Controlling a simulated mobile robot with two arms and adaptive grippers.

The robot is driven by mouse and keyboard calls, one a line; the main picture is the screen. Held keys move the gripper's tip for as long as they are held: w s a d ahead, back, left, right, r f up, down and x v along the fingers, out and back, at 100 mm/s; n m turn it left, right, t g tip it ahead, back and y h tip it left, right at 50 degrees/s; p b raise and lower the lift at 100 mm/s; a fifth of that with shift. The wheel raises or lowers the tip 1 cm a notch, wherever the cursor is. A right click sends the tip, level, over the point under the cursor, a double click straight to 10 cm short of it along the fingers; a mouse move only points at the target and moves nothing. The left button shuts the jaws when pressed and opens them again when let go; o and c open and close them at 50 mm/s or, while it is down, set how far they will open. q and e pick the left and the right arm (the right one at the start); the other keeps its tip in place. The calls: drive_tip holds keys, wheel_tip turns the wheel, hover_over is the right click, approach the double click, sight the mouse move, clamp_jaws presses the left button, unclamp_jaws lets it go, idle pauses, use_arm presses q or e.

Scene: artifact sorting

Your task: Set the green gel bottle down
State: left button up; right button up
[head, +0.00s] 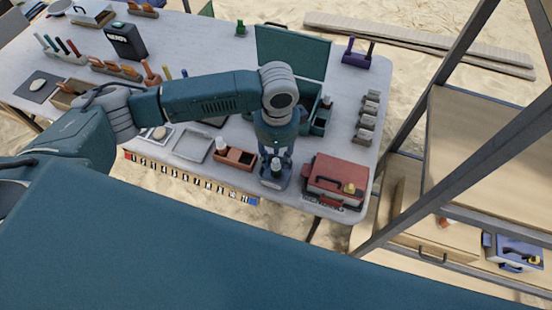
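My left gripper (276,177) points down near the front edge of the table, between the brown tray and the red case. A small bottle with a pale cap and a dark green body, which looks like the green gel bottle (276,164), shows between its fingers. The fingers appear closed around it. The bottle's lower part is hidden, and I cannot tell whether its base touches the table. My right gripper is not in view.
A brown divided tray (235,157) with a white-capped item stands to the left. A red case (336,178) is close on the right. An open dark green box (305,105) stands behind the gripper. Several labelled tiles (190,179) line the front edge.

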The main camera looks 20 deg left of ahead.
use_arm(q)
wheel_tip(320, 180, up, 10)
drive_tip(key=b, duration=0.1)
drive_tip(key=shift+r, duration=0.15)
drive_tip(key=shift+d, duration=0.15)
idle(0.3)
